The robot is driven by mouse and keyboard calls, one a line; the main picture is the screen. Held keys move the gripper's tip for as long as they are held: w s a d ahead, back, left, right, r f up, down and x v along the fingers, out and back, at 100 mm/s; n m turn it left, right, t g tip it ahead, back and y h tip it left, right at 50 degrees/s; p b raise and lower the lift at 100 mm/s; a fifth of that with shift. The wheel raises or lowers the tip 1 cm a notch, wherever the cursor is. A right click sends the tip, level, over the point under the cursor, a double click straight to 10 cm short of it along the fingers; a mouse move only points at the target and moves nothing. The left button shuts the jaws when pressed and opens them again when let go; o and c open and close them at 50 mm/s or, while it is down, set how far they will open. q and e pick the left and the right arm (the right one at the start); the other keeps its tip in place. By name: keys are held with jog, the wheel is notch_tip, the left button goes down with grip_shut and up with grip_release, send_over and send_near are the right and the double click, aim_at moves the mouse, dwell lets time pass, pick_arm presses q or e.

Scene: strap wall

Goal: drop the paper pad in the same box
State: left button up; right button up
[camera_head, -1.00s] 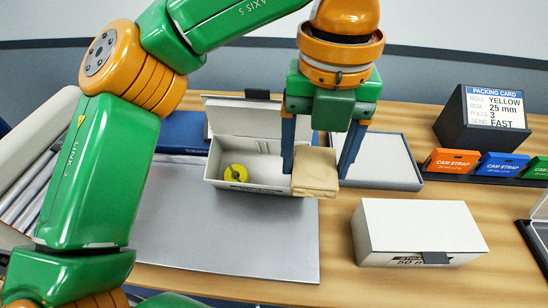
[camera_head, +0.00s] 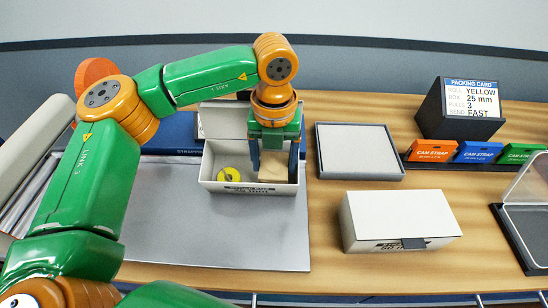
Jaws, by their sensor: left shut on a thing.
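The paper pad (camera_head: 274,173) is tan and sits between the fingers of my left gripper (camera_head: 274,172). The gripper is shut on it, pointing down inside the right part of the open white box (camera_head: 240,187). The pad shows just behind the box's front wall; whether it touches the floor of the box is hidden. A yellow roll (camera_head: 229,174) lies in the left part of the same box, apart from the pad. The box's lid stands up at the back, partly behind my gripper. My right gripper is not in view.
The box stands on a grey mat (camera_head: 200,235). To its right are a grey-white tray (camera_head: 357,150) and a closed white box (camera_head: 400,220).

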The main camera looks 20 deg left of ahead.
aim_at(274, 163)
pick_arm(q)
jog(key=o, duration=1.2)
jog(key=shift+o, duration=0.2)
notch_tip(274, 163, up, 12)
jog(key=shift+r, duration=0.2)
